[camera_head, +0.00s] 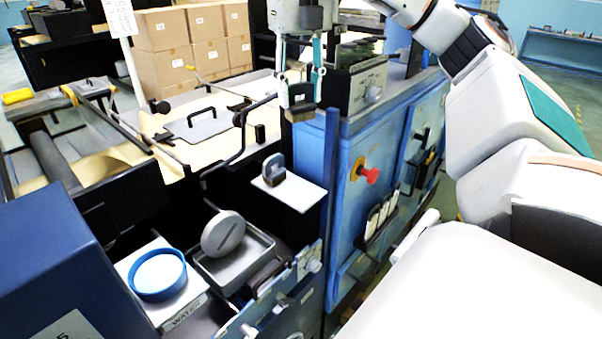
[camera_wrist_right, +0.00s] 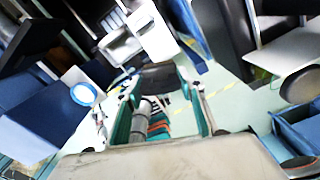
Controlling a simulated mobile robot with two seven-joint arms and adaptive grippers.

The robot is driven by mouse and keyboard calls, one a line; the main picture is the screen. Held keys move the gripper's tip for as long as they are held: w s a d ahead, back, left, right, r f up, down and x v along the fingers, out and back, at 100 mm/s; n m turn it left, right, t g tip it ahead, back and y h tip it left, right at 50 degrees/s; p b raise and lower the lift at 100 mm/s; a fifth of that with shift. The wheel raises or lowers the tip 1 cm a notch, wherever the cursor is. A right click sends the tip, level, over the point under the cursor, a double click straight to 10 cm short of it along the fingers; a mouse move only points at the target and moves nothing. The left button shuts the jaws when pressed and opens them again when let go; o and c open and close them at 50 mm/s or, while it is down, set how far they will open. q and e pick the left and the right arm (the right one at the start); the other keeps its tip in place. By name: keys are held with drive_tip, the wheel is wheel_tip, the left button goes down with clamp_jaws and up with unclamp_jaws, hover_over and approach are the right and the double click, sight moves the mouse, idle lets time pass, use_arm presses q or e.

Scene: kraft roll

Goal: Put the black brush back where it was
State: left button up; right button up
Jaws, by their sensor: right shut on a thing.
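My right gripper (camera_head: 300,84) hangs down from the top middle of the head view, with its fingers closed on the black brush (camera_head: 299,106). The brush is a small dark block with a brownish band, held in front of the blue cabinet's left end; I cannot tell the gap beneath it. In the right wrist view the brush (camera_wrist_right: 158,76) is a dark shape between the fingertips. My left gripper is not in view. The spot where the brush was before is not clear.
A dark-handled block (camera_head: 274,168) stands on a white plate (camera_head: 302,194). The blue cabinet (camera_head: 342,150) has a red knob (camera_head: 369,174). A grey tray (camera_head: 262,246) with a round lid (camera_head: 223,233) and a blue ring (camera_head: 158,275) are lower left. Cardboard boxes (camera_head: 165,65) stand behind.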

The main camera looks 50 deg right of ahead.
drive_tip(key=shift+f, duration=0.25)
wheel_tip(320, 180, down, 16)
drive_tip(key=shift+d+r+b, duration=0.1)
drive_tip(key=shift+b, duration=0.65)
wheel_tip(320, 180, down, 3)
drive_tip(key=shift+f+b, duration=0.1)
drive_tip(key=shift+b, duration=0.35)
drive_tip(key=shift+f, duration=0.25)
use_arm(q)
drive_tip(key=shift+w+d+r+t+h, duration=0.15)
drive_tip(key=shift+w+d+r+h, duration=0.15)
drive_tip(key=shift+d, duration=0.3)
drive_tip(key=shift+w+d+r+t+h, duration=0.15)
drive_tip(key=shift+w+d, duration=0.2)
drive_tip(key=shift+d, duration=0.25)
use_arm(e)
drive_tip(key=shift+r, duration=0.1)
drive_tip(key=o, duration=0.8)
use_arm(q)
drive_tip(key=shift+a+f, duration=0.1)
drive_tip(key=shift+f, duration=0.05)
